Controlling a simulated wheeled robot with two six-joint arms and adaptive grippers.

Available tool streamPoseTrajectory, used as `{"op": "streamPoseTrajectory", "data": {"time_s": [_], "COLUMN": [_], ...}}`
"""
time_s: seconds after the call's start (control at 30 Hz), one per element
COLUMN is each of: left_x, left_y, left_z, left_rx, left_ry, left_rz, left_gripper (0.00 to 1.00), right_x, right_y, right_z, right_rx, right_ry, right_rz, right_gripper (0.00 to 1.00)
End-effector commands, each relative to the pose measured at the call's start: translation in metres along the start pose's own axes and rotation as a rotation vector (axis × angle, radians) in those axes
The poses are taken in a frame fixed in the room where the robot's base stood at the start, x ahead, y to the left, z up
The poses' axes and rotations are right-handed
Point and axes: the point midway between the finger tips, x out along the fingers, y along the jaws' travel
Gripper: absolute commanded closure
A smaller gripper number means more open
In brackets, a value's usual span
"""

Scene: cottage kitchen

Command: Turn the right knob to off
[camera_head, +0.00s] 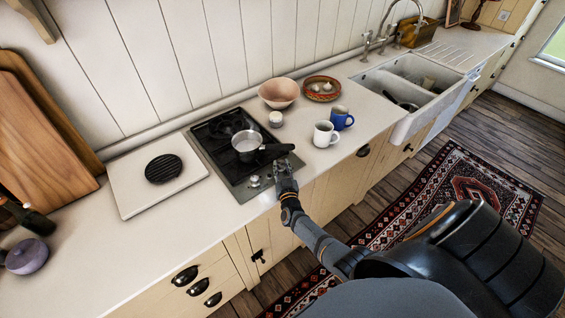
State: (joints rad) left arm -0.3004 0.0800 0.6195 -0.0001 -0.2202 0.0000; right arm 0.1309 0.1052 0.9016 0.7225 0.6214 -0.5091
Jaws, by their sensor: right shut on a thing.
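The black hob (227,165) is set in the white worktop, with a knob (254,181) showing at its front left. My right gripper (281,167) reaches the hob's front right edge, where it is shut on the right knob. The gripper covers that knob, so its turn position is hidden. A small metal saucepan (246,144) stands on the hob, its black handle pointing right, just above my gripper. My left gripper is not in view.
A white mug (324,136) and a blue mug (341,119) stand right of the hob, with a pink bowl (279,92) and a basket (321,88) behind. A white board with a black round trivet (163,168) lies left. The sink (410,85) is further right.

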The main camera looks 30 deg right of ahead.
Motion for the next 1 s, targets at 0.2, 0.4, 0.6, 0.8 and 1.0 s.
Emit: {"op": "streamPoseTrajectory", "data": {"time_s": [0.2, 0.4, 0.6, 0.8, 1.0], "left_x": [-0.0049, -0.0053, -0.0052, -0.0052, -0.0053], "left_y": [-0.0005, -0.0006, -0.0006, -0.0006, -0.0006], "left_z": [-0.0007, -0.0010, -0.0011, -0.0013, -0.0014], "left_rx": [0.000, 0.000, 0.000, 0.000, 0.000], "left_ry": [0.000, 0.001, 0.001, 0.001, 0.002], "left_rz": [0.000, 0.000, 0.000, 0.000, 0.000], "left_gripper": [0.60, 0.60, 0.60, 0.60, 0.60], "right_x": [-0.0001, -0.0003, -0.0003, -0.0001, 0.0002], "right_y": [-0.0015, -0.0015, -0.0013, -0.0012, -0.0011], "right_z": [0.0004, 0.0013, 0.0013, 0.0010, 0.0005], "right_rx": [0.001, 0.001, 0.001, 0.001, 0.001], "right_ry": [-0.002, -0.002, -0.002, -0.001, 0.000], "right_rz": [0.051, 0.063, 0.063, 0.063, 0.063], "right_gripper": [1.00, 1.00, 1.00, 0.53, 0.48]}}
